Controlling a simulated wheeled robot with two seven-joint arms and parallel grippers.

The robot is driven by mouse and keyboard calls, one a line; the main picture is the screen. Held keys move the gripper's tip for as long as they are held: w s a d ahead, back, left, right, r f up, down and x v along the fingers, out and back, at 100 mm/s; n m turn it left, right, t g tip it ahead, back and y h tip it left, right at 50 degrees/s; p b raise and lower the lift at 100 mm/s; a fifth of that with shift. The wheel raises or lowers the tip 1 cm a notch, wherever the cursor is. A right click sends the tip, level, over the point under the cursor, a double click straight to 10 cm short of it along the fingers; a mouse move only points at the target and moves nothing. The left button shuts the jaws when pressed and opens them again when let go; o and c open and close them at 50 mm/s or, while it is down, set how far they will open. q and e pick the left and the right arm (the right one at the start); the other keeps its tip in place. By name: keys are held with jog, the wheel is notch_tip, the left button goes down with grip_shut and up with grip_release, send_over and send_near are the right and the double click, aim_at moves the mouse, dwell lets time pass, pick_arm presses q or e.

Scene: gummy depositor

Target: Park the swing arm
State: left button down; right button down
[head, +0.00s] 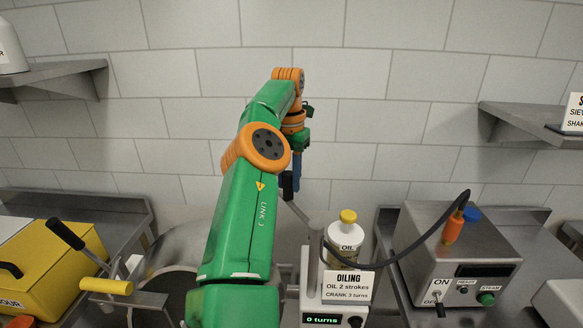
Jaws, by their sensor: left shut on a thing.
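My left arm crosses the middle of the picture, and its gripper (289,186) is at the far end, small and partly hidden by the arm. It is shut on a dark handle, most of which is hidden. A thin grey bar (299,214) slopes from just below the gripper down to the right, toward a white post. I take this bar to be part of the swing arm, but cannot tell for sure. A round dark opening (165,283) shows partly behind my arm. My right gripper is out of view.
A white counter unit (331,312) reads "0 turns" below an OILING sign (349,286) and an oil bottle (346,238). A steam box (455,262) with a black hose stands right. A black-gripped lever (66,235), yellow crank handle (106,286) and yellow box (40,275) are left.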

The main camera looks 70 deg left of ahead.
pick_arm(q)
jog(key=shift+w+m, duration=0.25)
jog(key=shift+m, duration=0.05)
dwell(0.4)
jog(key=c, duration=0.6)
grip_release()
jog(key=shift+d, duration=0.1)
